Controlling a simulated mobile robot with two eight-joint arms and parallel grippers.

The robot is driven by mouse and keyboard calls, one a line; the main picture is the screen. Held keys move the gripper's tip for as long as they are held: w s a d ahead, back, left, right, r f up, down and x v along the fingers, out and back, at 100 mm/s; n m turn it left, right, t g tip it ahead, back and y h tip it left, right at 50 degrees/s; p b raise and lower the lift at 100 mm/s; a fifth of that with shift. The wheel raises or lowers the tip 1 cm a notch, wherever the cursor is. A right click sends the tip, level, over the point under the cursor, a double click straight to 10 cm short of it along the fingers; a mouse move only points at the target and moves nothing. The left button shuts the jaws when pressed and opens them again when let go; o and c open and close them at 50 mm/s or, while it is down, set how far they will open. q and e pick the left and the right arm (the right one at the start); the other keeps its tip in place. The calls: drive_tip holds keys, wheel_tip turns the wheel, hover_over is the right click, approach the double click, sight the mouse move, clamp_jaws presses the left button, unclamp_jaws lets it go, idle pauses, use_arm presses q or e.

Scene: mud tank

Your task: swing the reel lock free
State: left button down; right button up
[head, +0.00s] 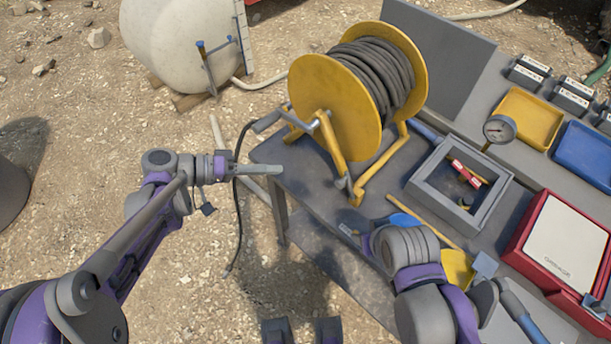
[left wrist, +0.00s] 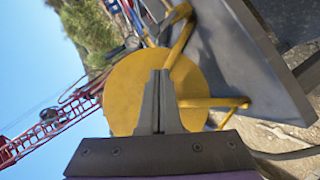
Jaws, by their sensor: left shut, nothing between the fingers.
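The yellow reel (head: 335,105) of dark hose (head: 378,68) stands on the grey bench, and its disc fills the middle of the left wrist view (left wrist: 125,85). A small grey lever-like part (head: 346,186) sits low on the yellow stand; I cannot tell for sure whether it is the reel lock. A crank handle (head: 268,121) sticks out left of the disc. My left gripper (head: 278,170) is shut and empty, at the bench's left corner, left of the stand. Its closed fingers (left wrist: 160,85) overlap the disc in the wrist view. My right gripper's fingers cannot be made out.
A grey square frame (head: 425,195), a gauge (head: 498,130), a yellow tray (head: 525,95) and a red case (head: 520,250) occupy the bench to the right. A dark hose end (head: 236,200) hangs behind my left wrist. A white tank (head: 180,45) stands on the gravel behind.

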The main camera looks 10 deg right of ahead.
use_arm(q)
drive_tip(key=shift+w+a+r+h, duration=0.15)
drive_tip(key=shift+w+a+h, duration=0.05)
drive_tip(key=shift+w+h, duration=0.1)
drive_tip(key=shift+d, duration=0.15)
approach(345, 177)
drive_tip(key=w+d, duration=0.2)
drive_tip(key=d, duration=0.1)
drive_tip(key=shift+s+d+f+p, duration=0.3)
drive_tip(key=shift+s+d+f, duration=0.25)
drive_tip(key=shift+f, duration=0.15)
drive_tip(key=shift+s+d+r+m, duration=0.2)
drive_tip(key=shift+r+m, duration=0.05)
drive_tip(key=shift+m, duration=0.05)
